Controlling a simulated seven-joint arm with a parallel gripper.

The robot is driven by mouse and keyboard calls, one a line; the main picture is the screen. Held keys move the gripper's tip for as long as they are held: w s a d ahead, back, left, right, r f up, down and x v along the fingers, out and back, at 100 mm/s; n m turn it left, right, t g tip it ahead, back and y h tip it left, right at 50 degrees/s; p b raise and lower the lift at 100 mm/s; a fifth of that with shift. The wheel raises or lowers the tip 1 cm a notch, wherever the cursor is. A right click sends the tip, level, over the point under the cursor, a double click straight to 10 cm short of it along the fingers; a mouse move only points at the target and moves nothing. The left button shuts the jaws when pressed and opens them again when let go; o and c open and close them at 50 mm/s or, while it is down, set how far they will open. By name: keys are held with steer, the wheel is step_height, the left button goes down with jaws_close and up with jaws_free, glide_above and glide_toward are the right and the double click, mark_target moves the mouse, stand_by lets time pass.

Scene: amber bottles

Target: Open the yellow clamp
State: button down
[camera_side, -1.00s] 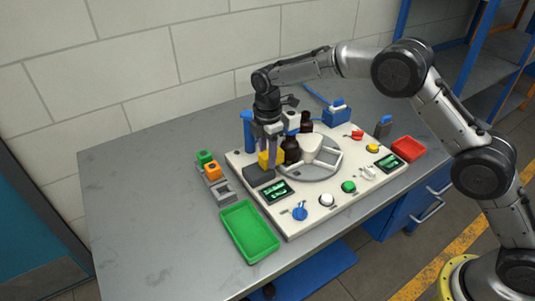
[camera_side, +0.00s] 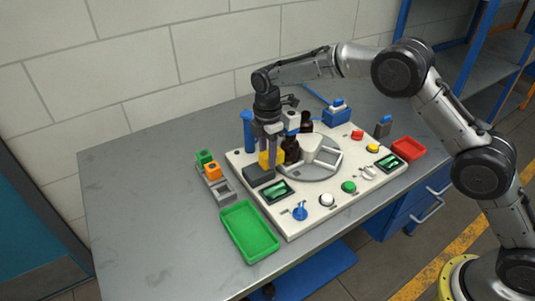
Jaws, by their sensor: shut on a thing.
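The yellow clamp (camera_side: 264,160) is a small yellow block at the left of the white board, beside the round grey turntable. My gripper (camera_side: 271,152) points down over it and is shut on it, as far as the view shows; its fingers partly hide the clamp. A dark amber bottle (camera_side: 291,150) stands just right of the clamp, partly hidden. Another dark bottle (camera_side: 306,122) shows behind it. Whether the clamp is open or closed cannot be made out.
The white board (camera_side: 308,216) carries a white central hub (camera_side: 312,148), small screens, buttons and a blue post (camera_side: 248,130). A green tray (camera_side: 249,232) lies at front left and a red tray (camera_side: 408,149) at right. Coloured blocks stand in a grey rack (camera_side: 222,190). The table's left is clear.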

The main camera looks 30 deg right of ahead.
steer(key=shift+a+r, duration=0.1)
steer(key=shift+a, duration=1.75)
steer(key=shift+c, duration=2.2)
jaws_free()
steer(key=shift+d, duration=0.1)
step_height(320, 180, up, 14)
